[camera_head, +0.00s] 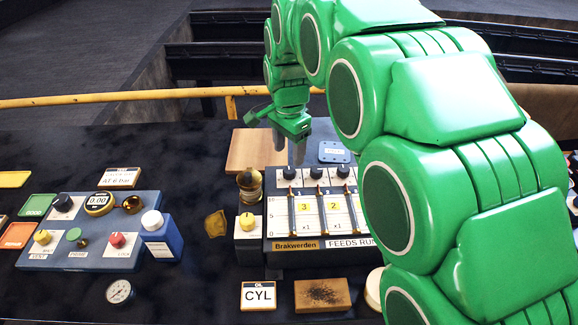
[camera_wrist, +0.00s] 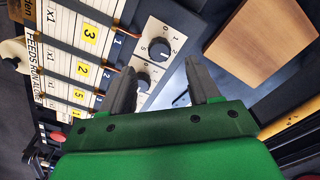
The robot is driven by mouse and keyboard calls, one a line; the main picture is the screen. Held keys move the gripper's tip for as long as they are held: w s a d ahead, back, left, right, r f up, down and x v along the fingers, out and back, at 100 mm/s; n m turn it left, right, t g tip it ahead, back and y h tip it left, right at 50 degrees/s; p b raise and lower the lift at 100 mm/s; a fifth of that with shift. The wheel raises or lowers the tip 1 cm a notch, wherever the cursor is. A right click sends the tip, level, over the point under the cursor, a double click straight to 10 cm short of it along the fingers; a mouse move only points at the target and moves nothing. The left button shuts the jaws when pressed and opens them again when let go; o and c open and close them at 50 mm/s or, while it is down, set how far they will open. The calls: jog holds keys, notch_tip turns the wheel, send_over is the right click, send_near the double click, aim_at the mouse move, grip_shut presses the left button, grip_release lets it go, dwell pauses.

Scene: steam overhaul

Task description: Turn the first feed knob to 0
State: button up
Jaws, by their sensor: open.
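The feed panel (camera_head: 310,243) has a row of black knobs along its top edge. The first feed knob (camera_head: 289,172) is the leftmost; in the wrist view it is the upper knob (camera_wrist: 160,50), by the number 1. A pale mark shows on it, but its exact setting is too small to read. The second knob (camera_head: 316,172) also shows in the wrist view (camera_wrist: 143,80). My gripper (camera_head: 289,147) is open and empty, pointing down above the knob row's left end, apart from the knobs. In the wrist view both knobs lie around and beyond the gap between the fingers (camera_wrist: 160,72).
A wooden board (camera_head: 255,149) lies behind the panel's left end. A blue plate (camera_head: 335,152) lies behind the row. A brass cup (camera_head: 249,185) and a yellow knob (camera_head: 247,222) stand left of the panel. A yellow rail (camera_head: 120,97) runs behind the bench.

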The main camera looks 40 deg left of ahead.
aim_at(289, 170)
jog(key=shift+f, duration=3.1)
jog(key=c, duration=1)
jog(key=shift+c, duration=0.2)
